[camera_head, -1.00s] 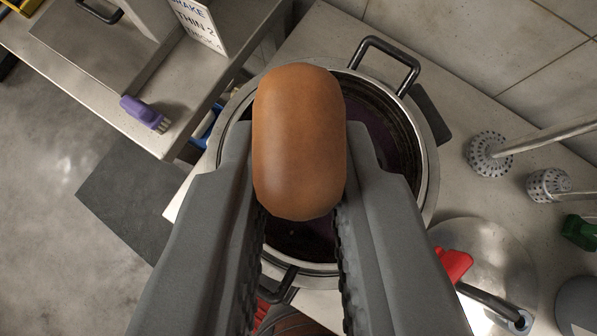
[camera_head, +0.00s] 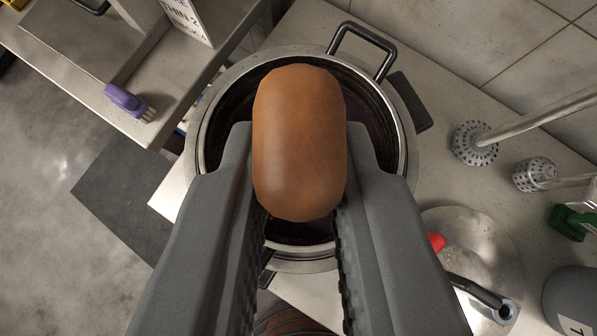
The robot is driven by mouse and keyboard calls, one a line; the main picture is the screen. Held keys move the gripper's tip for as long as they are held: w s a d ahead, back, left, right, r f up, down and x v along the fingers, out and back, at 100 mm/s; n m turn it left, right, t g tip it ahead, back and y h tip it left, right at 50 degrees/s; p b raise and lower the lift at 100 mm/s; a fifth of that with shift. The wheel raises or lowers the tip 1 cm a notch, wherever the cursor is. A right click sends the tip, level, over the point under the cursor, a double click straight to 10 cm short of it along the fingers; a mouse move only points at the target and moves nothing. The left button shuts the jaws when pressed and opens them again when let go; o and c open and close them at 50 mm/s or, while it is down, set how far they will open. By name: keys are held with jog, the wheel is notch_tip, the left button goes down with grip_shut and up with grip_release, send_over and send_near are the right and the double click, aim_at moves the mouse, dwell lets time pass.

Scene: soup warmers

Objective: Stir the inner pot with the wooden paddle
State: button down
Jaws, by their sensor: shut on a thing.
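My gripper (camera_head: 299,190) is shut on the brown rounded end of the wooden paddle (camera_head: 299,140), which I see end-on between the two grey fingers. The rest of the paddle is hidden behind this end. Beyond and below it is the round metal pot (camera_head: 411,150) with a dark inside and a black looped handle (camera_head: 362,45) at the top right. The paddle end lies over the pot's opening in the picture. I cannot tell how deep the paddle reaches into the pot.
Perforated metal ladles (camera_head: 474,143) lie on the counter to the right. A round metal lid (camera_head: 480,245) with a red part, a green object (camera_head: 574,222) and a grey container (camera_head: 572,300) are at lower right. A purple brush (camera_head: 128,101) lies on the left counter. A sign (camera_head: 190,20) stands near it.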

jog(key=shift+s+d+f, duration=0.1)
jog(key=shift+s+d, duration=0.35)
jog(key=shift+d, duration=0.1)
jog(key=shift+w+d, duration=0.8)
jog(key=shift+w, duration=0.3)
jog(key=shift+w+d, duration=0.7)
jog(key=shift+w, duration=0.3)
